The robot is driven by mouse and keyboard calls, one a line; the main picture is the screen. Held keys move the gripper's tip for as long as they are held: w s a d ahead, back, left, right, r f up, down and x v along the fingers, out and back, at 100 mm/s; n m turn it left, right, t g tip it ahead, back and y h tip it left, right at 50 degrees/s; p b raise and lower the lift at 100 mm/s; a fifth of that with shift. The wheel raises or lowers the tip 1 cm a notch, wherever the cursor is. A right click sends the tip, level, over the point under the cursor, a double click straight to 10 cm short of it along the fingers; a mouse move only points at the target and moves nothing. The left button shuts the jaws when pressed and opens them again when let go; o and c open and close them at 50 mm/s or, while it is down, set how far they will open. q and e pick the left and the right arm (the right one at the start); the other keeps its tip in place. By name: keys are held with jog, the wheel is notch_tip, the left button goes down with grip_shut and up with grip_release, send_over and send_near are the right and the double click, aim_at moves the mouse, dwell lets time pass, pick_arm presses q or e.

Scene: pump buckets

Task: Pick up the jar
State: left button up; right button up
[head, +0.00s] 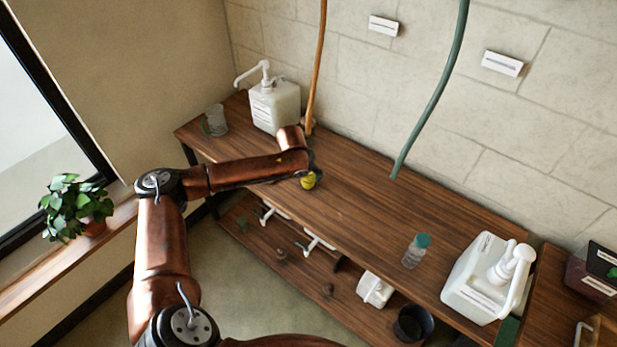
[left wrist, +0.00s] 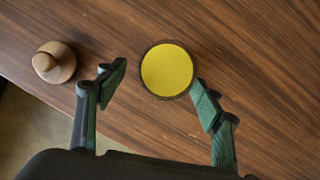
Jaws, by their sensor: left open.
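A round yellow top (left wrist: 167,70), probably the jar's lid, is seen from above in the left wrist view, over the wooden table. A small yellow thing (head: 308,181), likely the same jar, shows beside my left wrist in the head view; the arm hides part of it. My left gripper (left wrist: 158,80) is open. Its green-padded fingers are on either side of the near part of the yellow top, the right fingertip very close to its edge. I cannot tell whether they touch. My right gripper is not in view.
A wooden knobbed object (left wrist: 54,62) lies left of the left finger. White pump jugs (head: 275,106) (head: 480,280) stand at both table ends. A clear bottle with a teal cap (head: 416,251) stands toward the right. Hoses (head: 435,85) hang above the table, whose middle is clear.

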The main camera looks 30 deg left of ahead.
aim_at(308, 178)
pick_arm(q)
jog(key=b+x, duration=0.1)
jog(key=x, duration=0.3)
jog(key=shift+w+d+f, duration=0.1)
jog(key=shift+w+f, duration=0.05)
jog(key=shift+f, duration=0.15)
jog(key=shift+w+f, duration=0.1)
jog(key=shift+f, duration=0.05)
jog(key=c, duration=1.6)
grip_shut()
jog(key=shift+r, duration=0.25)
